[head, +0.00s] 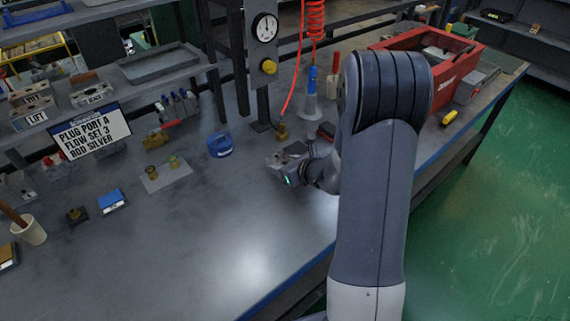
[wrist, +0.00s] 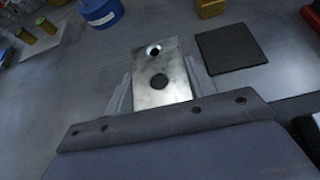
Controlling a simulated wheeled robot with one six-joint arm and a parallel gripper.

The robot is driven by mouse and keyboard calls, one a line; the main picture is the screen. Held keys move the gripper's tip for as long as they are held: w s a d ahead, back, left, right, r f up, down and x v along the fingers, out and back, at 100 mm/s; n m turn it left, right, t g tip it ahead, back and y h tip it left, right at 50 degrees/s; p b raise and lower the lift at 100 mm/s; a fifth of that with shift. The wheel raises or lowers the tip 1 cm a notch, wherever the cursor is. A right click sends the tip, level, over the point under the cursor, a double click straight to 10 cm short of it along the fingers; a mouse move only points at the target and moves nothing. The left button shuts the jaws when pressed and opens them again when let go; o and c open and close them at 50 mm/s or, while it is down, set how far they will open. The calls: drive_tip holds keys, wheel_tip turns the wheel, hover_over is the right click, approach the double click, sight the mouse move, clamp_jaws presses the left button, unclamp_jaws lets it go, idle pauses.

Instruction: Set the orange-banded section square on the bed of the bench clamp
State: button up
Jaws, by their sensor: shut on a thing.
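My gripper (head: 288,168) is low over the middle of the bench, near its front edge. In the wrist view, my gripper (wrist: 158,88) is shut on a silver metal block (wrist: 170,60) with two round holes in its top face. The block lies between the fingers and points away from my palm. No orange band shows on the faces in view, and its sides and underside are hidden. I cannot tell whether it touches the bench. I cannot clearly make out the bench clamp in either view.
A dark square plate (wrist: 230,50) lies right of the held block. A blue roll (head: 220,145) stands to the left. A brass piece (head: 282,132) and a blue-topped bottle (head: 311,100) stand behind. Labelled blocks (head: 92,94) sit on the left shelf.

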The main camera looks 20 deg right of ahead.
drive_tip(key=shift+f, duration=0.1)
drive_tip(key=o, duration=1.3)
